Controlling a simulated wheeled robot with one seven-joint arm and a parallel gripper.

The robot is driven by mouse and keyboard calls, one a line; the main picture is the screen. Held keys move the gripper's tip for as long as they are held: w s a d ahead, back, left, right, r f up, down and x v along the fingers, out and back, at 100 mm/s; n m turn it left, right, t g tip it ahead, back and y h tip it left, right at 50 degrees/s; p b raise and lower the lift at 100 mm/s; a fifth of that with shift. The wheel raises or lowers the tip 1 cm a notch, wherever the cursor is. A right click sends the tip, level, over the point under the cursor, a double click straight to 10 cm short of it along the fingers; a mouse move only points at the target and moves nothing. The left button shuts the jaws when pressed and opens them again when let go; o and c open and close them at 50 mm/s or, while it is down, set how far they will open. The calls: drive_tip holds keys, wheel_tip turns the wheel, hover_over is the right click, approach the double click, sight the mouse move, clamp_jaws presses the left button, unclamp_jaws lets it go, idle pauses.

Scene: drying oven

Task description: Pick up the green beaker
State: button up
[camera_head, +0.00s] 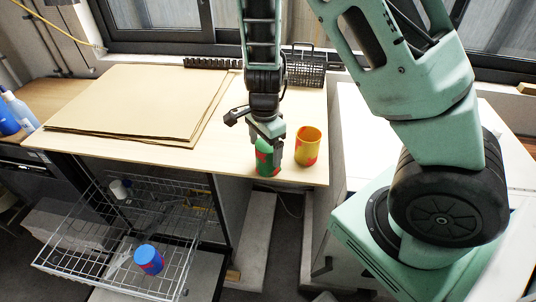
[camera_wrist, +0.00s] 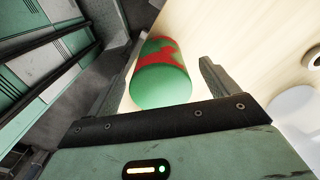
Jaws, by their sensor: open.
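The green beaker (camera_head: 267,168) has red patches and stands near the front edge of the wooden table top. My gripper (camera_head: 268,150) is open and points down at it from above. In the wrist view the green beaker (camera_wrist: 162,85) shows between the two spread fingers of my gripper (camera_wrist: 163,65), with a visible gap on its right side. The fingers hide part of the beaker in the head view. I cannot tell whether either finger touches it.
A yellow beaker (camera_head: 307,147) with red patches stands close to the right. Large flat brown boards (camera_head: 135,100) cover the table's left part. A black wire basket (camera_head: 305,68) stands behind. Below, a pulled-out wire rack (camera_head: 85,262) holds a blue beaker (camera_head: 148,260).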

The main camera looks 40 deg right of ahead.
wheel_tip(320, 180, down, 4)
drive_tip(key=shift+d+r, duration=0.15)
drive_tip(key=c, duration=1.2)
drive_tip(key=shift+o, duration=0.2)
drive_tip(key=shift+r, duration=0.2)
